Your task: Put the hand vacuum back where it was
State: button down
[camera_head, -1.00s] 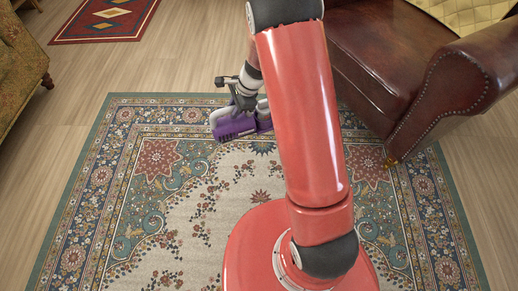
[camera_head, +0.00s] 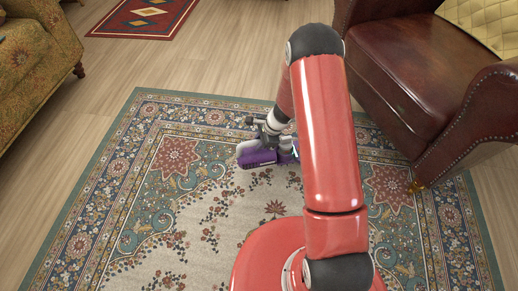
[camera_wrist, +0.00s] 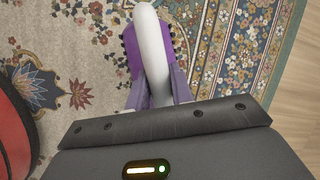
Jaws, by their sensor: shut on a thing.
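The hand vacuum (camera_head: 258,158) is purple with a pale grey handle. In the head view it is at the end of my arm, above the patterned rug, partly hidden by the wrist and arm. In the wrist view the vacuum's pale curved handle (camera_wrist: 152,50) rises between the fingers, with purple body parts on both sides. My gripper (camera_wrist: 158,88) is shut on the vacuum. The gap between vacuum and rug cannot be judged exactly. No spot for the vacuum can be made out in these views.
A patterned rug (camera_head: 190,215) covers the floor around my base. A brown leather armchair (camera_head: 425,75) stands close on the right. A floral sofa (camera_head: 40,55) is at the upper left. A small red rug (camera_head: 145,15) lies beyond. Bare wood floor (camera_head: 215,60) lies between them.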

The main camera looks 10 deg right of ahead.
aim_at(248, 158)
jog(key=shift+f+b, duration=0.4)
jog(key=shift+f, duration=1.45)
jog(key=shift+f, duration=0.2)
jog(key=c, duration=1.2)
grip_release()
jog(key=shift+c, duration=0.2)
jog(key=shift+r, duration=0.2)
